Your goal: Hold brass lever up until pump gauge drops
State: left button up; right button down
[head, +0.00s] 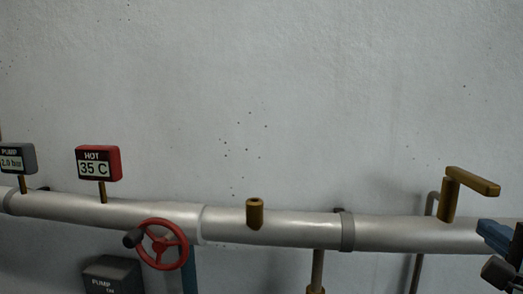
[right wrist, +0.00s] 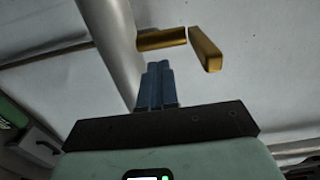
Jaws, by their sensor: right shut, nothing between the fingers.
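The brass lever (head: 474,182) sits on a brass stem at the right of the pipe in the head view, its arm pointing right and slightly down. The lever also shows in the right wrist view (right wrist: 206,49), with its stem beside the pipe. The pump gauge (head: 17,158) is a grey box at the left edge and seems to read 2.0 bar. My right gripper (head: 490,230) enters at the right edge, below the lever. Its blue fingers (right wrist: 157,68) are shut and empty, pointing toward the stem; I cannot tell whether they touch it. My left gripper is out of view.
A silver pipe (head: 290,224) runs along the wall. A red gauge (head: 99,163) reads HOT 35 C. A red handwheel (head: 163,244), a short brass stub (head: 255,214) and a dark pump box (head: 112,275) are to the left. The wall above is bare.

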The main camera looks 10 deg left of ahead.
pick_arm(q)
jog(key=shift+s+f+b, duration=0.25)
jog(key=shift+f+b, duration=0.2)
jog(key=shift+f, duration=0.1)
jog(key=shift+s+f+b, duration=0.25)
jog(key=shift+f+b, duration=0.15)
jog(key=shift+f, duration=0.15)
pick_arm(e)
jog(key=shift+s+d, duration=0.2)
jog(key=shift+s, duration=2.1)
